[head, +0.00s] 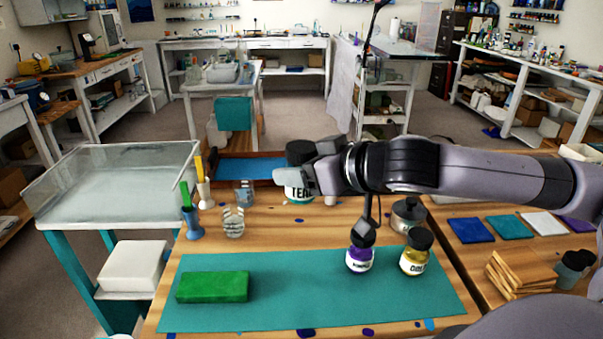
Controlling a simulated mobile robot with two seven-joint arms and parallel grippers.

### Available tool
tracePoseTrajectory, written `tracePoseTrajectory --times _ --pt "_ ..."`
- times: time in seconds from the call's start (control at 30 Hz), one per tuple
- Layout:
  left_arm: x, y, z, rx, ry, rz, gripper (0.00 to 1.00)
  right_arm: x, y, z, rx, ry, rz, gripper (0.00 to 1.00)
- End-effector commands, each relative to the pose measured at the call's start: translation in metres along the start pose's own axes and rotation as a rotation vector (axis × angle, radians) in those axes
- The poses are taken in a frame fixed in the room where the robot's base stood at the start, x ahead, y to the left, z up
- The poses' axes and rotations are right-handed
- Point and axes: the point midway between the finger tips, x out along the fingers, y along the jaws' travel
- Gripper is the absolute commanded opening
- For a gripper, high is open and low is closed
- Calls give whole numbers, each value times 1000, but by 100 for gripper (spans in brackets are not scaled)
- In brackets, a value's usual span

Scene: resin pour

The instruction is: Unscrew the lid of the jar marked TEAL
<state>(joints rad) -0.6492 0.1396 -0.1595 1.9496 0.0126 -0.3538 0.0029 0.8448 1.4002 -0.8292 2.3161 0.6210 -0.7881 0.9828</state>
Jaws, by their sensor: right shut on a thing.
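The jar marked TEAL (297,193) is near the back of the wooden table, with a black lid (299,149) on top. The gripper covers part of the jar, and I cannot tell whether the jar's base touches the table. The jar looks upright. My left gripper is not in view.
A purple jar (359,260) and a yellow jar (413,262), both black-lidded, stand on the teal mat (290,312). A green block (212,287) lies at the mat's left. A lidded metal pot (409,215) and clear cups (233,223) stand behind. The mat's front middle is clear.

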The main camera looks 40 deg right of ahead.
Motion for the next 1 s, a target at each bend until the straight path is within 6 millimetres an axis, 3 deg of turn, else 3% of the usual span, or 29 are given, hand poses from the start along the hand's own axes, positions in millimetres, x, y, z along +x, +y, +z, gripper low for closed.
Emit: tracePoseTrajectory --times 0.1,0.13,0.27,0.3,0.67,1.0 --pt "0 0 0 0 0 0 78 0 0 0 0 1 0 29" --pt "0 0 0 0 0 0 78 0 0 0 0 1 0 52" --pt "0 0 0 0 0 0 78 0 0 0 0 1 0 9" --pt "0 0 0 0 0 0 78 0 0 0 0 1 0 7" --pt "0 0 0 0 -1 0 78 3 -4 4 -1 -1 -8 6" --pt "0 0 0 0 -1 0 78 31 -58 48 -15 -4 -70 6"
